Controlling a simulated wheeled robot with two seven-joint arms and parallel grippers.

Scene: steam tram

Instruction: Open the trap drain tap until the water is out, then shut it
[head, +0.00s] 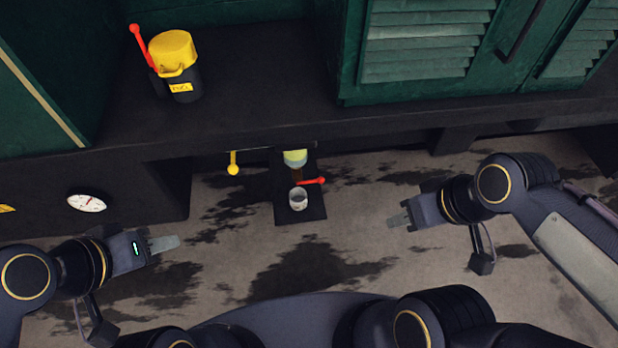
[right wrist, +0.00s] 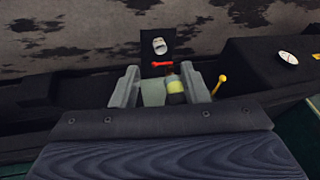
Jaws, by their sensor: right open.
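The trap (head: 295,158) hangs under the dark ledge, with a pale yellow-green band and a brownish lower part. It also shows between the fingers in the right wrist view (right wrist: 175,87). A red tap lever (head: 312,181) lies roughly crosswise below it; it shows in the right wrist view (right wrist: 161,64) too. A small pale cup (head: 298,199) stands below the tap. My right gripper (head: 398,220) is open and empty, well to the right of the tap. My left gripper (head: 170,243) is to the left, apart from everything; its finger gap is unclear.
A yellow-knobbed lever (head: 233,168) hangs left of the trap. A yellow-capped black canister (head: 175,85) with a red handle stands on the ledge (head: 270,110). A gauge (head: 87,203) sits at the left. The cup stands on a black plate (head: 290,216).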

